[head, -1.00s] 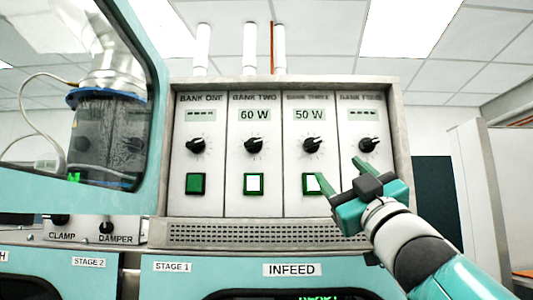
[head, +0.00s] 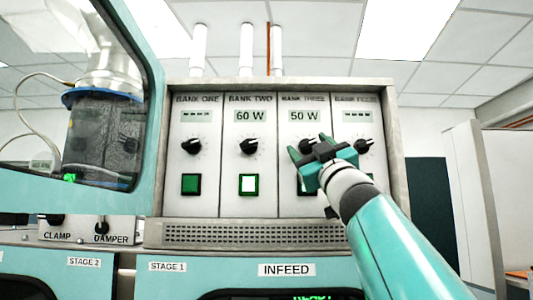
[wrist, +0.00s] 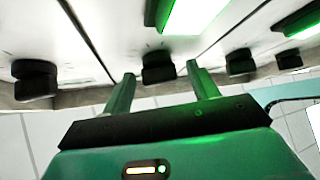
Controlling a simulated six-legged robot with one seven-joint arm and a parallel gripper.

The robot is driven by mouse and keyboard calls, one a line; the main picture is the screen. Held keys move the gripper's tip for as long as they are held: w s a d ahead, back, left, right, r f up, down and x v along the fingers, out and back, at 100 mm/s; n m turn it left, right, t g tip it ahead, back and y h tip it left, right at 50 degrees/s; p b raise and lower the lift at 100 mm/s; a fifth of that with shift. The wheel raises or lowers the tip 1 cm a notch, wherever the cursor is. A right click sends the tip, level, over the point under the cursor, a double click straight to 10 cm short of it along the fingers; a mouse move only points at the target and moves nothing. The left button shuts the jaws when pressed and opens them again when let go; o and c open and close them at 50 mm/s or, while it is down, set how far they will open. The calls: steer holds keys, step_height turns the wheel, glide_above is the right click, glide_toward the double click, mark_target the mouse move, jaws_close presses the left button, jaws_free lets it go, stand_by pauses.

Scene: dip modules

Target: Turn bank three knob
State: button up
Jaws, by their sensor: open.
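The bank three knob (head: 306,143) is a black dial on the white panel, below a 50 W display (head: 304,116). My gripper (head: 309,147) partly covers it in the head view. In the wrist view the bank three knob (wrist: 158,67) lies between the two open green fingers of my gripper (wrist: 162,72), near their tips. I see no clear contact. The lit green-framed bank three button (wrist: 192,14) shows in the wrist view; my gripper partly hides it in the head view.
The bank two knob (head: 248,146) and bank four knob (head: 363,146) flank bank three. The bank one knob (head: 191,146) is farther left. A teal-framed window (head: 150,110) stands at the left. A vent grille (head: 250,233) runs below the panel.

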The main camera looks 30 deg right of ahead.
steer(key=shift+s, duration=0.1)
steer(key=c, duration=1)
steer(key=shift+a+m+h, duration=0.1)
steer(key=shift+m+h, duration=1.2)
steer(key=shift+h, duration=0.1)
steer(key=shift+a+m+g+h, duration=0.1)
steer(key=shift+m+g+h, duration=0.75)
steer(key=shift+m+h, duration=1)
steer(key=shift+m+g+h, duration=0.85)
steer(key=shift+m+h, duration=0.7)
steer(key=shift+m, duration=0.5)
steer(key=shift+w+a+m+g+h, duration=0.1)
steer(key=shift+m+g+h, duration=0.9)
steer(key=shift+m, duration=0.45)
steer(key=shift+w+a+m+g+h, duration=0.1)
steer(key=shift+m+g+h, duration=0.75)
steer(key=shift+m+g, duration=0.5)
steer(key=shift+w+m+g+h, duration=0.1)
steer(key=shift+m+g+h, duration=0.8)
steer(key=shift+m, duration=0.7)
steer(key=shift+m+g+h, duration=0.25)
steer(key=shift+m+g, duration=0.1)
steer(key=shift+m, duration=0.25)
steer(key=o, duration=1)
steer(key=shift+w, duration=0.15)
steer(key=shift+s, duration=0.2)
